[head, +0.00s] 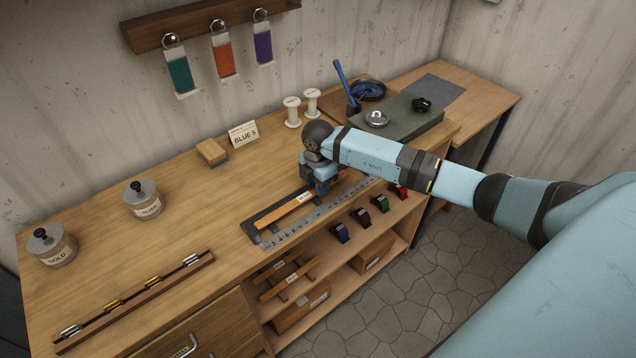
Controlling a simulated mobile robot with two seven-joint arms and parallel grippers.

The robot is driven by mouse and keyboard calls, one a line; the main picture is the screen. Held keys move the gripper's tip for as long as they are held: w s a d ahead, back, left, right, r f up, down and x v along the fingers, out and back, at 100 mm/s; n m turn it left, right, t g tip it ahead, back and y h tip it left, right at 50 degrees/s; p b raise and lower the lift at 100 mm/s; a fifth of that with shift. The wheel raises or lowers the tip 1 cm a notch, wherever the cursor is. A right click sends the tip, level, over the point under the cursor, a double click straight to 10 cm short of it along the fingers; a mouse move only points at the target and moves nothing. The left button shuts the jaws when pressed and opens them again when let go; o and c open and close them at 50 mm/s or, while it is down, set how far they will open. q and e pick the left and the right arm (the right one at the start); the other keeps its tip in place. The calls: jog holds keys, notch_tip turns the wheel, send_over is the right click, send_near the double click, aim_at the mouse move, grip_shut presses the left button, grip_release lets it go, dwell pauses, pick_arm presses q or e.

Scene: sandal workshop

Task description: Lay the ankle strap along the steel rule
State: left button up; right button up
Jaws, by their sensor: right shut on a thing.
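The tan ankle strap (284,212) lies lengthwise over a dark flat base (252,233), with a small white label near its middle. The steel rule (292,228) lies on the bench just in front of it, roughly parallel, with a narrow gap showing. My right gripper (322,190) reaches down from the right and is shut on the strap near its middle. The gripper and arm hide part of the strap and the far end of the base. I cannot tell whether the strap is lifted. My left gripper is out of view.
Small buckled pieces (361,217) line the shelf below the front edge. A green slab (405,127) stands behind my arm.

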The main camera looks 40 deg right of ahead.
jog(key=shift+f, duration=0.1)
jog(key=shift+f+b, duration=0.3)
jog(key=shift+f, duration=0.1)
jog(key=o, duration=0.9)
